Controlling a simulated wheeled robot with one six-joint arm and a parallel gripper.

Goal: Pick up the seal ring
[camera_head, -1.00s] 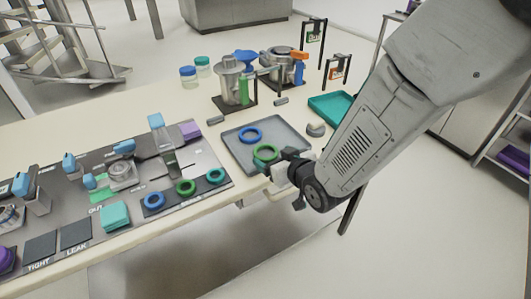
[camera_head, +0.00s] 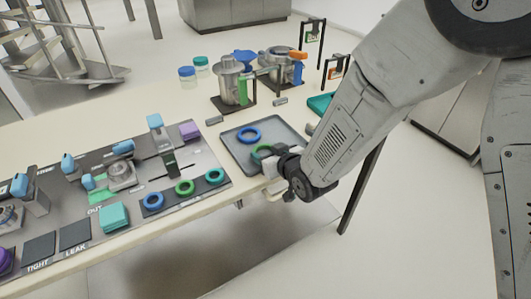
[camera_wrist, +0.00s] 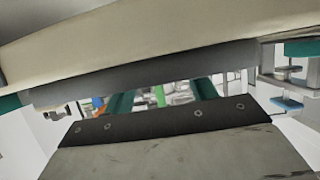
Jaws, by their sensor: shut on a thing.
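The green seal ring (camera_head: 261,150) is on the front part of the grey tray (camera_head: 240,157), partly hidden behind my gripper. My gripper (camera_head: 270,161) comes in low from the right over the tray's front right side and is shut on the green ring. The exact contact is hidden in the head view. A blue ring (camera_head: 248,135) lies in the tray just behind it. In the wrist view a wide beige band and a dark band fill most of the picture, and no ring can be made out clearly.
On the board at left, blue (camera_head: 153,201), green (camera_head: 184,187) and teal (camera_head: 215,175) rings lie in a row. Metal canisters (camera_head: 230,78) stand behind the tray. A teal tray (camera_head: 320,104) is at the right. The table's front edge is close below my gripper.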

